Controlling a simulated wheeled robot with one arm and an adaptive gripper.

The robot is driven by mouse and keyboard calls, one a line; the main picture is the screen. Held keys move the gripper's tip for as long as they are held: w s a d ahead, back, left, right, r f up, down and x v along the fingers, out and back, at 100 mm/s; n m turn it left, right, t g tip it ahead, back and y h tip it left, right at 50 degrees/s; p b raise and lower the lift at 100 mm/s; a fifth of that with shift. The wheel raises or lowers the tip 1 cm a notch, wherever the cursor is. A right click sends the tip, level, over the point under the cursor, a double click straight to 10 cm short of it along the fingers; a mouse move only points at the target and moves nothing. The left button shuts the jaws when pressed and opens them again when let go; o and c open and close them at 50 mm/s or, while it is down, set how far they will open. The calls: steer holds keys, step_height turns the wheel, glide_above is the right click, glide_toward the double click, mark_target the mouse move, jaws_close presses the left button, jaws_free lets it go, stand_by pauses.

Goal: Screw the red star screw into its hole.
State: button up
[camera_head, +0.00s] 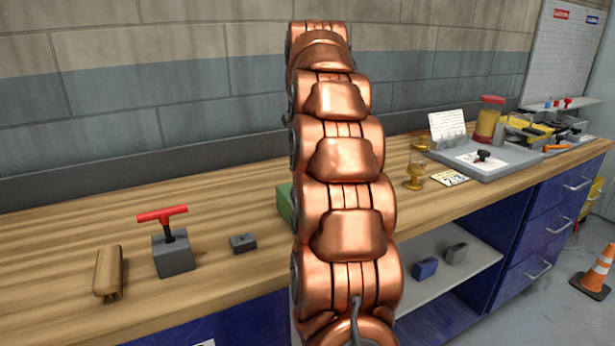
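A red-topped screw (163,215) with a bar-like head stands upright at a grey block (173,256) on the left of the wooden table. Its dark shank goes down to the block's top; I cannot tell how deep it sits or whether its head is star-shaped. A smaller dark grey block (243,243) lies to the right, with a small dark spot on it that may be a hole. My copper arm rises through the middle of the picture and hides part of the table. My gripper does not show.
A wooden grooved piece (108,274) stands left of the grey block. A green block (285,203) is partly hidden behind my arm. A brass cup (415,172), a card (450,178) and a grey tray (487,173) are at the right.

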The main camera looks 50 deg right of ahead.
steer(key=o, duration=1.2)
